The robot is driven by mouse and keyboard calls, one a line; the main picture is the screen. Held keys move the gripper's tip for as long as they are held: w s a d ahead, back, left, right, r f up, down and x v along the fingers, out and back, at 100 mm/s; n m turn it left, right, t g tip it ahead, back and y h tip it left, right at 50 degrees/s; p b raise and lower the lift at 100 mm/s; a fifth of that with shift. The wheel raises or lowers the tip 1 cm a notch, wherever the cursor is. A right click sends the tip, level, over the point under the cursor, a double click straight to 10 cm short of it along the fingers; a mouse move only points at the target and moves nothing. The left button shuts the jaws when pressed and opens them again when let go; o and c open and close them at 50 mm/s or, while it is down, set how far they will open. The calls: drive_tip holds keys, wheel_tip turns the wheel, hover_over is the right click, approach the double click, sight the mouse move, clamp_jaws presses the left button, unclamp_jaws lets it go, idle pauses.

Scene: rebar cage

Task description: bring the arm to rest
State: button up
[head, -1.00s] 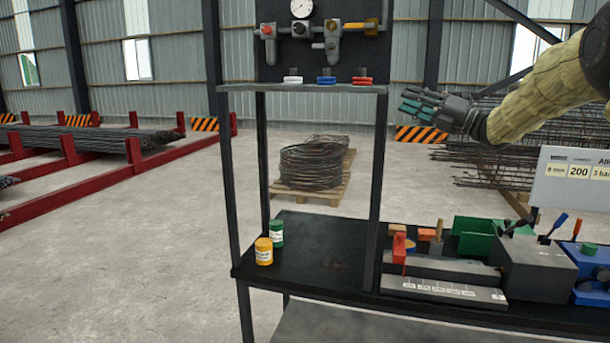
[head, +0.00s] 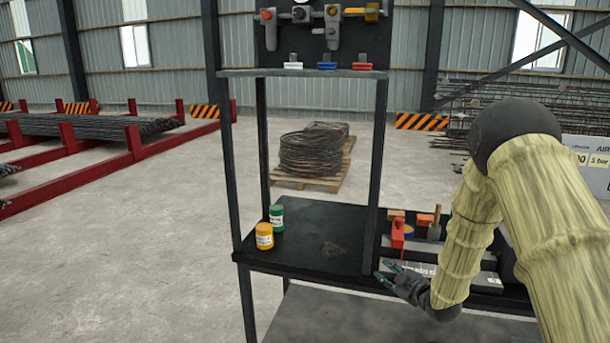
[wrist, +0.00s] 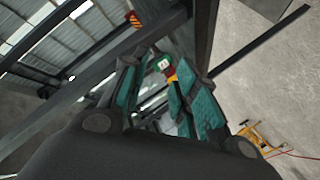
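My gripper (head: 384,270) is low at the front edge of the black bench, beside the front right post of the rack, and points left. In the wrist view its two teal-padded fingers (wrist: 155,78) stand apart with nothing held between them. Beyond them, through the gap, show a green jar (wrist: 164,64) and part of a yellow jar (wrist: 172,78). My yellow-sleeved arm comes down from a raised elbow at the right and hides the right part of the bench.
The black bench (head: 322,220) carries the green jar (head: 277,217) and yellow jar (head: 264,236) at left. A red block (head: 398,233) and other small parts lie right of the post (head: 376,170). A shelf (head: 305,73) with valves is above. Open floor lies left.

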drive_tip(key=s+a+f+m+g+h, duration=0.2)
drive_tip(key=s+f+m+g+h, duration=0.35)
drive_tip(key=s+f, duration=1.9)
drive_tip(key=s+f+m+g, duration=0.2)
drive_tip(key=s+m+g, duration=0.2)
drive_tip(key=s, duration=1.2)
drive_tip(key=s+f+m+g, duration=0.2)
drive_tip(key=s+m+g, duration=0.1)
drive_tip(key=s, duration=1.4)
drive_tip(key=shift+s+a+f+m+g, duration=0.2)
drive_tip(key=shift+a+f+m+g, duration=0.2)
drive_tip(key=shift+g, duration=0.25)
